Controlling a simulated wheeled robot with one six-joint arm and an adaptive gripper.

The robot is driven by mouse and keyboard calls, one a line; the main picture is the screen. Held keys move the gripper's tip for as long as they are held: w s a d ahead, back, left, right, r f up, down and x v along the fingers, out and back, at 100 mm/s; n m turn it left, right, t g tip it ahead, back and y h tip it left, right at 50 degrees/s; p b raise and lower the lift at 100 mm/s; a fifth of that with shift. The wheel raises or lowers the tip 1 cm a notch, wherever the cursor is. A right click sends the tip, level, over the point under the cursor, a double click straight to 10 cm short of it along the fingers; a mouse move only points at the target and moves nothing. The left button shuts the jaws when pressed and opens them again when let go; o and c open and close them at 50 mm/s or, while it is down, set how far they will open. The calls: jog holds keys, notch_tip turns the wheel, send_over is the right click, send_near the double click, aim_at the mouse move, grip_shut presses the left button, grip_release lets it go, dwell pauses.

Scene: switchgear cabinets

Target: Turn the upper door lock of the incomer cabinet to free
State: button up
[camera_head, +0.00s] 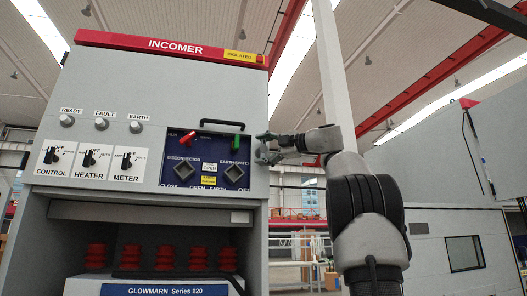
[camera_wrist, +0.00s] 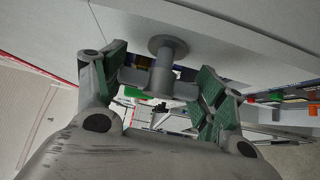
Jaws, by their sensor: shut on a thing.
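The incomer cabinet (camera_head: 165,90) is grey with a red top strip marked INCOMER. The upper door lock (camera_wrist: 166,48) is a grey round boss with a cross handle in the wrist view, projecting from the pale cabinet surface. My gripper (camera_wrist: 160,84) has one green-padded finger at each end of the handle and is shut on it. In the head view my gripper (camera_head: 266,150) is at the cabinet's right front edge, beside the switch panel. The lock is too small and covered there to tell its position.
Another grey cabinet (camera_head: 440,225) stands at the right, with open room between.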

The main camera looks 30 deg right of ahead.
jog(key=shift+n, duration=0.3)
dwell(0.4)
jog(key=o, duration=1)
jog(key=shift+w+a, duration=0.1)
jog(key=v, duration=1.2)
jog(key=shift+r, duration=0.2)
